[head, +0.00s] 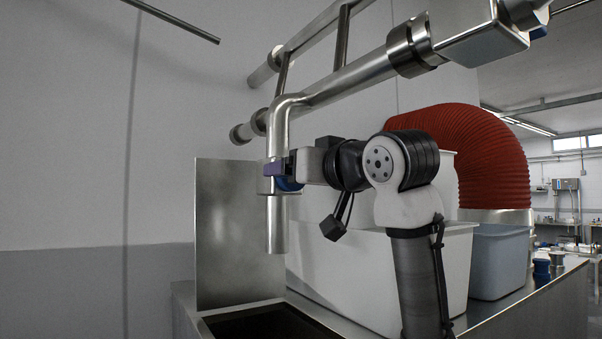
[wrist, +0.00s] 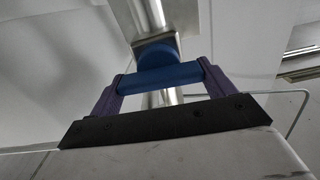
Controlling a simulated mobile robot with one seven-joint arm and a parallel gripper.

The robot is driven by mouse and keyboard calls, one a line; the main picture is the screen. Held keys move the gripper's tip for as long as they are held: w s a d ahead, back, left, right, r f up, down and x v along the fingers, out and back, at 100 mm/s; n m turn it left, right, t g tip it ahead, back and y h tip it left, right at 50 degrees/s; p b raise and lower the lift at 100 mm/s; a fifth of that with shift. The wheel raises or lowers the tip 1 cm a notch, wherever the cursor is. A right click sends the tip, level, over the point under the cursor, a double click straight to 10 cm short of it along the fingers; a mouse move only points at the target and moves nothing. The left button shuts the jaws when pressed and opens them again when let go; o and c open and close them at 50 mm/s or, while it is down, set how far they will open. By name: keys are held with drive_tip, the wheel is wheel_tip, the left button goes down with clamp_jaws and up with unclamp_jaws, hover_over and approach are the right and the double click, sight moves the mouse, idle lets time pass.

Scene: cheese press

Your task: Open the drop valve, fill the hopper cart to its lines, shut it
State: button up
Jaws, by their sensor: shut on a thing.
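The drop pipe (head: 277,228) hangs down at the left centre of the head view, with its drop valve (head: 266,186) partway along it. My gripper (head: 280,170) reaches the valve from the right. In the wrist view its purple fingers are shut on the blue valve handle (wrist: 160,78), which lies crosswise between them. No flow shows at the pipe's mouth. Below it is a steel-rimmed opening with a dark inside (head: 265,325), cut off by the frame. I cannot tell if it is the hopper cart; no fill lines show.
An upright steel plate (head: 240,235) stands behind and left of the pipe. Steel pipes (head: 345,82) run overhead. White tubs (head: 340,265), a grey-blue tub (head: 498,262) and a thick red hose (head: 480,140) are behind my arm.

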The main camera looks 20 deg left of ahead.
drive_tip(key=shift+w+d+m+b, duration=0.1)
drive_tip(key=shift+m+b, duration=0.35)
drive_tip(key=shift+m, duration=2.65)
drive_tip(key=o, duration=0.9)
drive_tip(key=b+v, duration=0.5)
drive_tip(key=v, duration=0.8)
drive_tip(key=shift+s+d, duration=0.25)
drive_tip(key=shift+d, duration=0.05)
